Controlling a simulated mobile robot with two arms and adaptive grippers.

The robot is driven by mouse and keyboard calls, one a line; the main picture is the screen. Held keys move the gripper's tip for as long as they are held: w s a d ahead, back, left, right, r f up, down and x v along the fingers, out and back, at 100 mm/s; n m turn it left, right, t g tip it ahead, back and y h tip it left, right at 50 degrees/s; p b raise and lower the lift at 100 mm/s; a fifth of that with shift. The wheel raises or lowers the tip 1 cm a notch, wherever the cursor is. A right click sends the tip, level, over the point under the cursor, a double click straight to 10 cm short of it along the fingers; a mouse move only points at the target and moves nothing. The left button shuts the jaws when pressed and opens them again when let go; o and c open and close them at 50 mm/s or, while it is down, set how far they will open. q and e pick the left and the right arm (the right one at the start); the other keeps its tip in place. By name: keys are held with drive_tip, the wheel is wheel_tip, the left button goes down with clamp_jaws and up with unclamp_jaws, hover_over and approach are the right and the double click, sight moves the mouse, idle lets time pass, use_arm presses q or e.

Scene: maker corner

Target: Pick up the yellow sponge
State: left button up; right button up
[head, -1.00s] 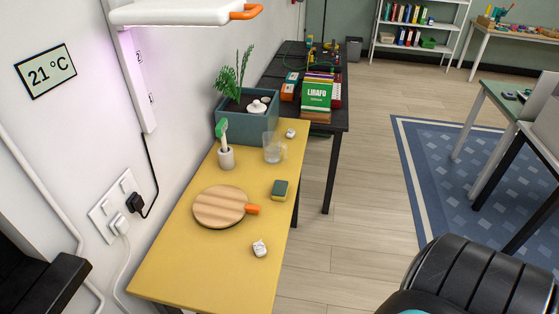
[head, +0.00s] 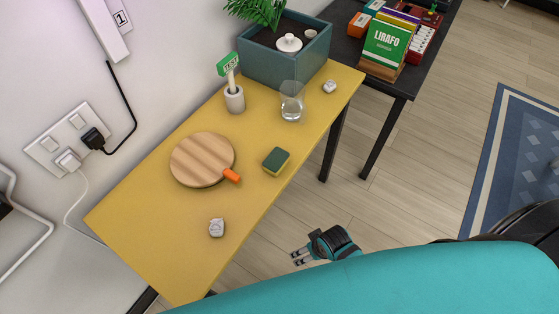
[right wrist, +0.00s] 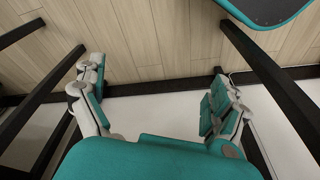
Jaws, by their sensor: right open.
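The yellow sponge (head: 276,161) has a dark green top and lies on the yellow table (head: 150,240), near its right edge, in the head view. My right gripper (head: 298,257) is below and to the right of the sponge, beyond the table's edge, and holds nothing. In the right wrist view my right gripper (right wrist: 158,90) has its fingers spread wide, with only floor, dark table legs and a pale strip behind them. The sponge does not show in the right wrist view. My left gripper is in neither view.
A round wooden board (head: 201,158) with an orange handle lies left of the sponge. A clear glass (head: 291,103), a white holder (head: 234,99) and a teal planter (head: 275,68) stand behind. A small grey-white object (head: 217,228) sits nearer. A black table (head: 393,86) adjoins.

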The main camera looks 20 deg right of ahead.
drive_tip(key=w+a+r+n+y, duration=0.1)
drive_tip(key=w+a+r, duration=0.2)
drive_tip(key=r, duration=0.5)
drive_tip(key=w+a+r+n+b, duration=0.1)
drive_tip(key=w+a+r+n, duration=0.1)
drive_tip(key=w+a+r, duration=0.2)
drive_tip(key=w+a+r+n+y, duration=0.1)
drive_tip(key=w+a+r, duration=0.3)
drive_tip(key=r, duration=0.8)
drive_tip(key=shift+w+r+y, duration=0.2)
drive_tip(key=shift+w+y, duration=0.1)
drive_tip(key=shift+w, duration=1)
drive_tip(key=w+d+r+n+g+h, duration=0.1)
drive_tip(key=w+d+r+h, duration=0.1)
drive_tip(key=w+d+r, duration=0.3)
drive_tip(key=w+d+r+g+h, duration=0.1)
drive_tip(key=w+d+r, duration=0.15)
drive_tip(key=r, duration=0.55)
hover_over(276, 159)
drive_tip(key=f, duration=1.1)
drive_tip(key=shift+s+d+f+p, duration=0.1)
drive_tip(key=shift+d+f+p, duration=0.1)
drive_tip(key=shift+f+p, duration=0.2)
drive_tip(key=shift+a+f+p, duration=0.15)
drive_tip(key=shift+f+p, duration=0.4)
drive_tip(key=shift+f, duration=2.15)
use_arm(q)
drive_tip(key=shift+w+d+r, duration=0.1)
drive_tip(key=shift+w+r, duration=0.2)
